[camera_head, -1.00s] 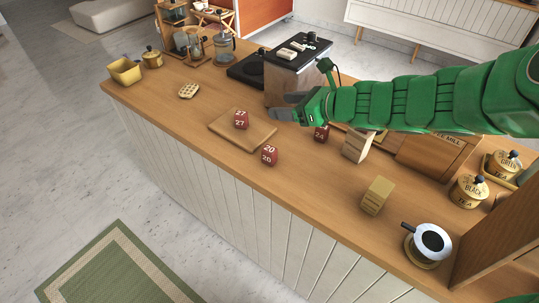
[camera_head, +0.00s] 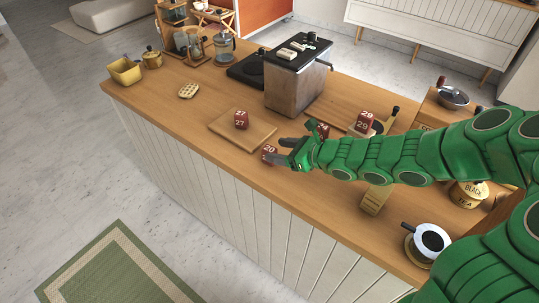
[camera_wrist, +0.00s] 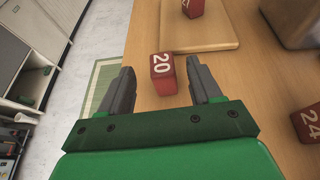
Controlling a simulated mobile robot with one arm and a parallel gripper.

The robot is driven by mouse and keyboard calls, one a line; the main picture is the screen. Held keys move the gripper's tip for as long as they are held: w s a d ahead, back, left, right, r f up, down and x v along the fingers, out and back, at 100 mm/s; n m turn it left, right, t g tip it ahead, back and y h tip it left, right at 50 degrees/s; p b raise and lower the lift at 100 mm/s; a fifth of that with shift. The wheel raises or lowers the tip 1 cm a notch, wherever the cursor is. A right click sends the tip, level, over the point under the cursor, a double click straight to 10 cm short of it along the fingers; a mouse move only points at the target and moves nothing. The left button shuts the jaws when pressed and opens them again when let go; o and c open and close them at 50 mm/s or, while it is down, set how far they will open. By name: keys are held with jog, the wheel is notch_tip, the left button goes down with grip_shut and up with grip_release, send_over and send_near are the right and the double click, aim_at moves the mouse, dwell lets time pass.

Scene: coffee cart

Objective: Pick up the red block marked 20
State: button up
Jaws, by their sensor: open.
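The red block marked 20 (camera_head: 269,154) stands on the wooden counter near its front edge, partly hidden by my gripper in the head view. In the wrist view the red block (camera_wrist: 163,73) shows its white 20 and lies ahead of and between my fingers. My gripper (camera_head: 281,151) is open and empty, with its fingertips close to the block. In the wrist view the gripper (camera_wrist: 160,85) has one grey finger on each side, with the block nearer the middle. I cannot tell whether a finger touches it.
A red block marked 27 (camera_head: 241,119) stands on a cutting board (camera_head: 222,125) just behind. A block marked 24 (camera_wrist: 307,124) is at the right, and one marked 29 (camera_head: 365,121) is farther back. The coffee machine (camera_head: 291,88) stands behind. The counter's left part is mostly clear.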

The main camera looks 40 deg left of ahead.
aim_at(265, 150)
jog(key=shift+x, duration=0.85)
jog(key=shift+a+f, duration=1.15)
jog(key=shift+f, duration=0.05)
jog(key=shift+x, duration=0.95)
jog(key=shift+c, duration=0.2)
jog(key=c, duration=1)
jog(key=shift+r, duration=0.2)
